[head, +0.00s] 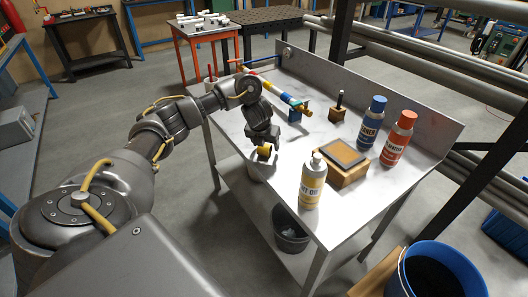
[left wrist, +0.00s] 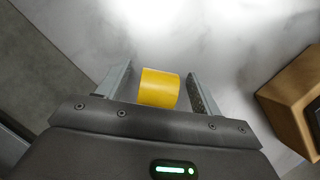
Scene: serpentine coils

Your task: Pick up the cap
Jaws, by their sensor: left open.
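The cap (head: 264,151) looks like a short yellow cylinder near the left edge of the metal workbench. In the left wrist view the cap (left wrist: 159,87) lies between the two fingers, with a small gap on each side. My left gripper (head: 262,154) is open and points down around the cap, not closed on it. In the left wrist view the gripper (left wrist: 160,74) shows both fingers apart. The cap's lower end is partly hidden by the gripper body. My right gripper is not in view.
The workbench (head: 285,195) also carries a white-and-yellow bottle (head: 312,183), a wooden block with a dark pad (head: 345,165), a blue bottle (head: 372,122), a red bottle (head: 398,140) and a long coloured tube (head: 280,93). Bare benchtop lies between cap and block.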

